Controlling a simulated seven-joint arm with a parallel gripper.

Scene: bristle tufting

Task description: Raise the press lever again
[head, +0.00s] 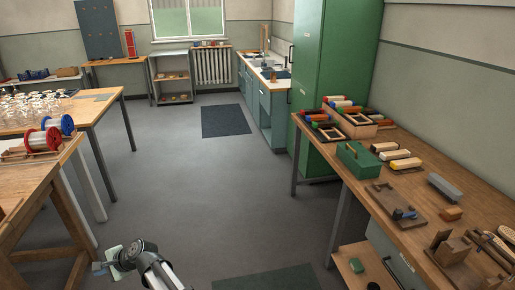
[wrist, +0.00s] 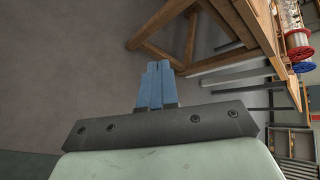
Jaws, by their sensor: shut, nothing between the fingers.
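I cannot make out a press or its lever for certain in either view. My gripper (head: 97,267) is low at the bottom of the head view, over the floor between the benches. In the wrist view its two blue fingers (wrist: 157,66) are together, with nothing between them. They touch nothing that I can see. The near left wooden bench (head: 40,179) lies to the left of my gripper, and it also shows above and right of the fingers in the wrist view (wrist: 167,25).
Red and blue spools (head: 52,132) stand on the left bench. The right bench (head: 380,168) holds a green box (head: 356,161), a wooden board (head: 383,198) with a small blue-grey part, and brushes. A dark mat (head: 226,121) lies on the open grey floor (head: 180,170).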

